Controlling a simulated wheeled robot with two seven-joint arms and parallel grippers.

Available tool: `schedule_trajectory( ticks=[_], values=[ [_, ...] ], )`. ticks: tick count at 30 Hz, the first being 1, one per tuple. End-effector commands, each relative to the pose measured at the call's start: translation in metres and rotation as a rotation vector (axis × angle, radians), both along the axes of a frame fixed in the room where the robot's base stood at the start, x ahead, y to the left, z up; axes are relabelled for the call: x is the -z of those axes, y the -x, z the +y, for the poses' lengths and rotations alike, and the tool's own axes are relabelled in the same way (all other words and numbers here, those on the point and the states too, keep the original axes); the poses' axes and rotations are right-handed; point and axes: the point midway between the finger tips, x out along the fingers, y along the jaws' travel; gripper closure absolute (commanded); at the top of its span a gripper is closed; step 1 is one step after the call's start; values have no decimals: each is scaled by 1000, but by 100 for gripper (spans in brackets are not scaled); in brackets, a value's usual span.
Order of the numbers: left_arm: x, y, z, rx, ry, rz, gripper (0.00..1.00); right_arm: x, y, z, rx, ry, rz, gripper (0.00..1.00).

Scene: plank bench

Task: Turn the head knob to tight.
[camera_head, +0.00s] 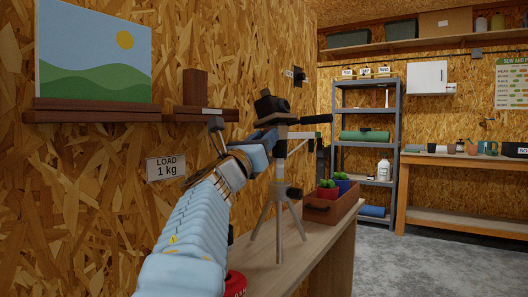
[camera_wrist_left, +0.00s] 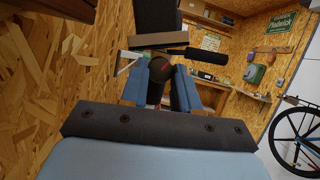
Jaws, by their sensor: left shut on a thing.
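A tripod (camera_head: 262,228) with a black head stands on the bench by the board wall. A dark camera-like block (camera_head: 268,104) sits on top, and a black handle (camera_head: 316,119) sticks out to the right. My left gripper (camera_head: 272,139) reaches the head from the left, just below the block. The head view hides the knob behind the gripper. I cannot read its turn position. My right gripper is out of view.
A brown box with potted plants (camera_head: 333,205) stands right of the tripod on the bench (camera_head: 325,243). A red round object (camera_head: 236,283) lies near the front, partly behind my arm. Wall ledges (camera_head: 95,110) hold a picture and a wooden block. Grey shelves (camera_head: 397,130) stand behind.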

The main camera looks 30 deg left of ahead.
Motion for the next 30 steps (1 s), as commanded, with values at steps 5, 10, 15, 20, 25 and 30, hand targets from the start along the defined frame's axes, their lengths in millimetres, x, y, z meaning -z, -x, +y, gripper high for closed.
schedule_trajectory(
  ticks=[5,10,15,20,25,30],
  values=[
    [0,0,1,-1,-47,-1,100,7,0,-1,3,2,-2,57],
    [0,0,0,-1,-45,0,100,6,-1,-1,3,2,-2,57],
    [0,0,0,0,-44,0,51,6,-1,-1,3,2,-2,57],
    [0,0,0,0,-44,0,44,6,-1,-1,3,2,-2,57],
    [1,0,0,0,-44,0,44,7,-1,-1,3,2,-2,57],
    [10,14,-2,3,-46,0,44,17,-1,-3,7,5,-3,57]
  ],
)
